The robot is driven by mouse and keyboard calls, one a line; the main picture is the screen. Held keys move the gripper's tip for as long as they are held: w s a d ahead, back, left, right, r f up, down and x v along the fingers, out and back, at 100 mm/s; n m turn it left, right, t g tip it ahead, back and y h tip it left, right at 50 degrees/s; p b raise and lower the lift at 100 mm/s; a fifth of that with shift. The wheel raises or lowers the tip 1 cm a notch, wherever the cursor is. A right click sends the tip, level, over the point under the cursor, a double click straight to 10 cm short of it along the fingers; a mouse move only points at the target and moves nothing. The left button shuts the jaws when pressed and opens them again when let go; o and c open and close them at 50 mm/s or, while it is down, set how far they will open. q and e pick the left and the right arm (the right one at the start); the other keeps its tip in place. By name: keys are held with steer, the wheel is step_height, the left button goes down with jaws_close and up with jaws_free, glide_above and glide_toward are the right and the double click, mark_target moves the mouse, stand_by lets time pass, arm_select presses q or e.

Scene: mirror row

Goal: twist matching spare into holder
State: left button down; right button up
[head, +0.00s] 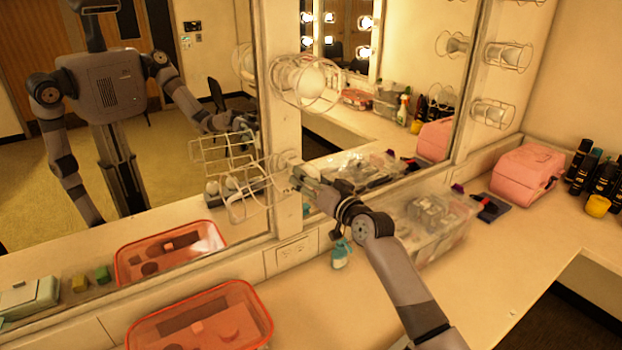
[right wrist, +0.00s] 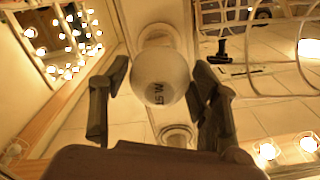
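A round white bulb (right wrist: 160,78) with dark lettering, seemingly "15 W", sits against a pale round holder (right wrist: 158,36) in the right wrist view. My right gripper (right wrist: 160,75) has one finger on each side of the bulb, with a narrow gap visible at least on the left. In the head view my right gripper (head: 303,178) is at the lower holder (head: 288,160) on the mirror post and hides part of it. A white wire cage (head: 228,170) hangs swung out to the left of this holder. My left gripper is not in view.
A caged bulb (head: 302,80) is above on the same post. A clear box (head: 455,222) of items stands behind my right forearm. A small blue spray bottle (head: 341,254) stands beside the arm. A red-rimmed tray (head: 262,296) and a pink case (head: 527,172) are on the counter.

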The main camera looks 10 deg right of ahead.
steer(key=shift+o, duration=1.3)
steer(key=shift+s, duration=0.1)
